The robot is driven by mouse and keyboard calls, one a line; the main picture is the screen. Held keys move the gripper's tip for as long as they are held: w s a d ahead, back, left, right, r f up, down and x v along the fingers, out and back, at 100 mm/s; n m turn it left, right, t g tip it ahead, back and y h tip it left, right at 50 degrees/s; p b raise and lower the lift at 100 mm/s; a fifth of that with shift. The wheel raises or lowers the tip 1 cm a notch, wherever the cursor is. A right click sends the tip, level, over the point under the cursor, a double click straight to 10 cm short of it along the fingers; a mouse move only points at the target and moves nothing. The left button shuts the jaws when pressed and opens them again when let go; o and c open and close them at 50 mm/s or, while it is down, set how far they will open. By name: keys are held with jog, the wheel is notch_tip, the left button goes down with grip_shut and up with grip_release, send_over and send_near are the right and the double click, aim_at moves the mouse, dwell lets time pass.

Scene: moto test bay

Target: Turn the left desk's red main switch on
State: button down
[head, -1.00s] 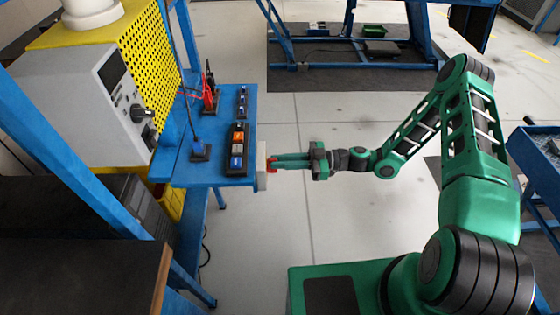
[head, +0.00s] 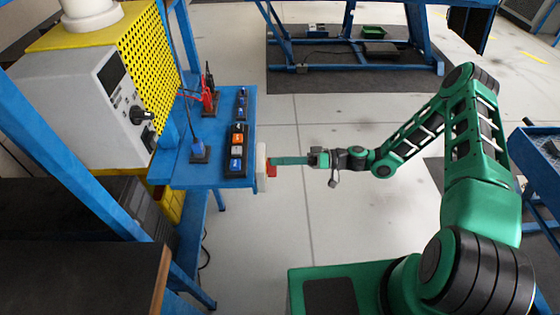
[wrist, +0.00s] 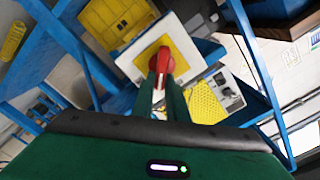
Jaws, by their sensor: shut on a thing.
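The red main switch (wrist: 162,63) is a red rotary handle on a yellow plate (wrist: 183,54) with a pale box around it. It sits on the front edge of the left blue desk (head: 205,178). In the head view the red switch (head: 271,169) shows at the side of the pale box (head: 261,165). My gripper (head: 274,161) reaches it from the right, level with the box. In the wrist view my gripper's fingers (wrist: 162,85) are close together on the red handle. They hide part of it.
On the desk stand a black panel with orange and blue buttons (head: 237,150), red clamps (head: 208,98) and a blue-based stand (head: 199,150). Open floor (head: 330,230) lies below my arm.

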jog(key=shift+w+a+f+m, duration=0.1)
jog(key=shift+w+f+m, duration=0.1)
jog(key=shift+m, duration=1.25)
jog(key=shift+w+a+f+m, duration=0.1)
jog(key=shift+f+m, duration=0.05)
jog(key=shift+m, duration=1.25)
jog(key=shift+w+f+m, duration=0.1)
jog(key=shift+f+m, duration=0.1)
jog(key=shift+m, duration=1.25)
jog(key=c, duration=1.7)
grip_release()
jog(key=shift+f, duration=0.1)
jog(key=shift+c, duration=0.2)
jog(key=d, duration=1.1)
jog(key=shift+s+d, duration=0.15)
jog(key=shift+s, duration=0.05)
